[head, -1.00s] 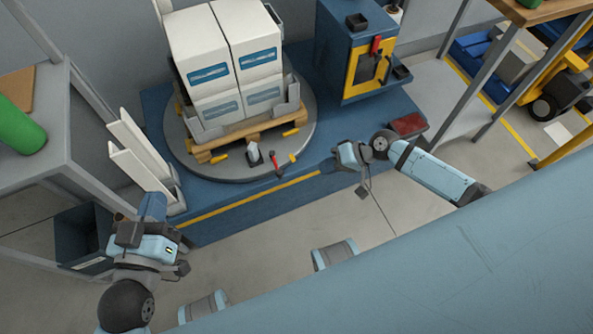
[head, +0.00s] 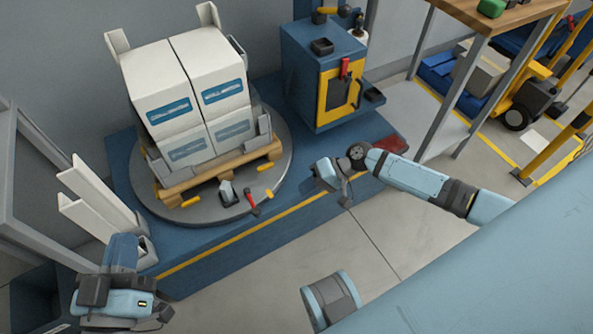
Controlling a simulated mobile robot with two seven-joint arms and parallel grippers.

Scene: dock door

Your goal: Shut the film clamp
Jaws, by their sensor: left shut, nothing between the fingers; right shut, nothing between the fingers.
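What looks like the film clamp is a small grey block (head: 228,193) with a red-tipped lever (head: 250,200) beside it, at the front edge of the round turntable (head: 178,210). The lever sticks out over the turntable's rim. I cannot tell the clamp's jaw position at this size. My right gripper (head: 328,176) is shut and empty, to the right of the lever and apart from it. My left gripper (head: 122,252) is shut and empty at the lower left, in front of the white uprights; its fingertips are hard to make out.
White boxes (head: 195,85) stand on a wooden pallet (head: 180,185) on the turntable. White uprights (head: 100,210) stand at the left. A blue cabinet (head: 320,75) with a yellow-framed door is behind at right. A workbench (head: 500,15) stands at upper right. Front floor is largely clear.

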